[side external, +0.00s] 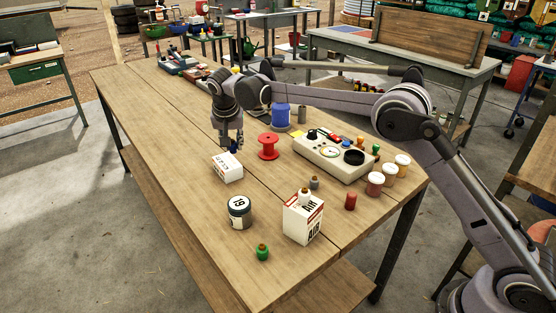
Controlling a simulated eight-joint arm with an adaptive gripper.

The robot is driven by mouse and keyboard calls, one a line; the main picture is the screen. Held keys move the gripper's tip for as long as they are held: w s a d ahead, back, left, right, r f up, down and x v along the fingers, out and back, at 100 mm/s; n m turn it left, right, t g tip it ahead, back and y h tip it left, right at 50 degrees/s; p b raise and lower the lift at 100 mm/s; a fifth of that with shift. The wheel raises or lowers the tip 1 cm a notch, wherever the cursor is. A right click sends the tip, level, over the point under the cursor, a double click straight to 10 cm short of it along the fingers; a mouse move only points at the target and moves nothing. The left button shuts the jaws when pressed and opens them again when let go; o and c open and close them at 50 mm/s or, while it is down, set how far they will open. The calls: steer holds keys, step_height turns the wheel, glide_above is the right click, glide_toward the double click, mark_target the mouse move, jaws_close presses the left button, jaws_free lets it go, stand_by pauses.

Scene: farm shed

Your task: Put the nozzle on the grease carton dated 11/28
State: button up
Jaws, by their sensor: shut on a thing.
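My gripper (234,146) points down just above and behind a small white carton (226,170) on the wooden table. It is shut on a small dark blue piece (236,149), mostly hidden by the fingers; I cannot tell for sure that it is the nozzle. I cannot tell whether the piece touches the carton. The carton's print is too small to read as a date. A larger white and red carton (296,224) stands nearer the camera, with a small pale piece with an orange tip (304,196) at its top; its print is not readable as 11/28.
A dark jar marked 19 (239,211), a green piece (262,252), a grey piece (314,184) and a red piece (351,202) stand around the cartons. A red spool (268,147), a blue spool (281,117) and a meter box (330,157) are to the right. The table's left side is clear.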

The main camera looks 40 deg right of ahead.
mark_target(232, 163)
steer(key=shift+w+a+f, duration=0.2)
steer(key=shift+a+f, duration=0.2)
steer(key=shift+f, duration=1.85)
steer(key=shift+f, duration=0.1)
steer(key=o, duration=0.9)
